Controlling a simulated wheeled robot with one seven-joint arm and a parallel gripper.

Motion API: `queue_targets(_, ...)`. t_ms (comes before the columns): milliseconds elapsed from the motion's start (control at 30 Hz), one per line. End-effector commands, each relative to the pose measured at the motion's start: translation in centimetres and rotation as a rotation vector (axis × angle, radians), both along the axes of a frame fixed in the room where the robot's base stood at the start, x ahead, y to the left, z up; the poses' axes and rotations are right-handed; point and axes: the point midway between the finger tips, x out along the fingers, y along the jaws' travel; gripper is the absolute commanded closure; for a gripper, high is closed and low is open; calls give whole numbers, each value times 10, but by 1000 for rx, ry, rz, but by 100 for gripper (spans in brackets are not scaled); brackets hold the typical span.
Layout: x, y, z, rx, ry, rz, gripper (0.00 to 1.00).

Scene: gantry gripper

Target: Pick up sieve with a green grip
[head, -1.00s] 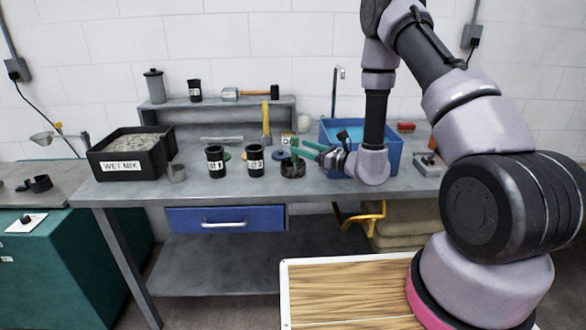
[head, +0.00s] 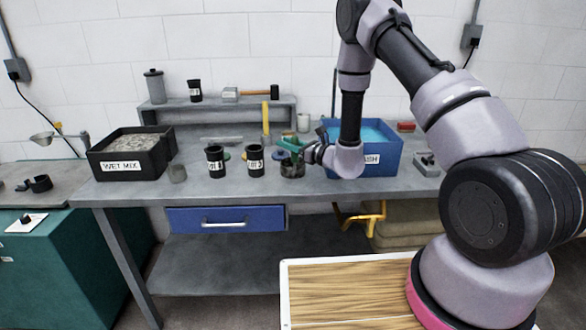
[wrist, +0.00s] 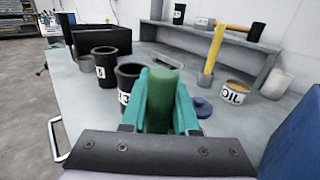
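The sieve (head: 292,170) is a dark round pot-like piece near the front of the bench, with its green grip at my gripper. In the wrist view the green grip (wrist: 160,98) fills the space between the two teal fingers. My gripper (head: 294,147) comes in from the right. It also shows in the wrist view (wrist: 162,90), with one finger along each side of the grip. No clear gap shows, but I cannot tell if the fingers press on it. The sieve's body is hidden in the wrist view.
Two black labelled cups (head: 255,160) stand left of the sieve. A black WET MIX bin (head: 128,166) is further left. A blue basin (head: 380,160) is close on the right. An OIL tin (wrist: 237,92) and a yellow-handled tool (wrist: 213,52) stand behind.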

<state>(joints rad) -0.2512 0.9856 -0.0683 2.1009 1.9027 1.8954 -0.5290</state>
Motion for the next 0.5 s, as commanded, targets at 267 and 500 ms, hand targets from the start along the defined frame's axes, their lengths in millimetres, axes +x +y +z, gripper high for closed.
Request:
queue_targets(267,0,0,0,1,-1,0,100)
queue_targets(500,0,0,9,-1,-2,0,100)
